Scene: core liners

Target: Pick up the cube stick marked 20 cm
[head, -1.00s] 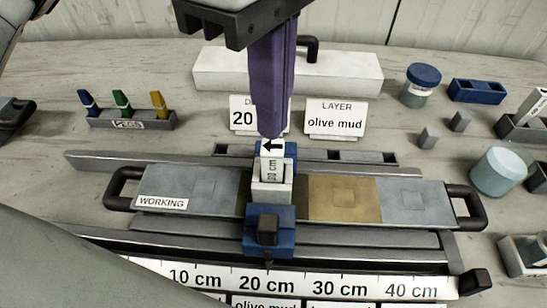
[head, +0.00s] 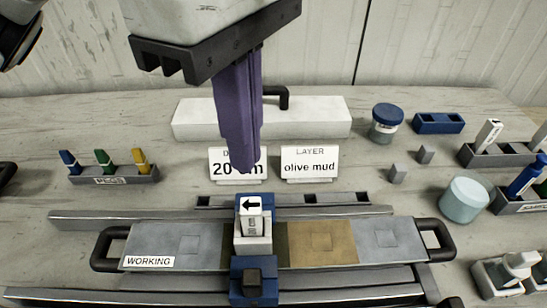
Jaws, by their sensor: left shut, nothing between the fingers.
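The cube stick (head: 251,224) is a pale upright block with a black left-pointing arrow on its top. Its side marking is too small to read now. It stands in the blue clamp (head: 253,286) across the middle of the core liner (head: 190,243). My left gripper (head: 241,168), with purple fingers, is shut and empty. It appears above and behind the stick, apart from it, and hides part of the "20 cm" card (head: 226,166).
The "olive mud" card (head: 310,164) and a white handled box (head: 310,118) stand behind the liner. A peg rack (head: 112,180) is at left. A pale blue cylinder (head: 464,203), a blue-lidded jar (head: 386,125) and grey racks (head: 490,158) are at right.

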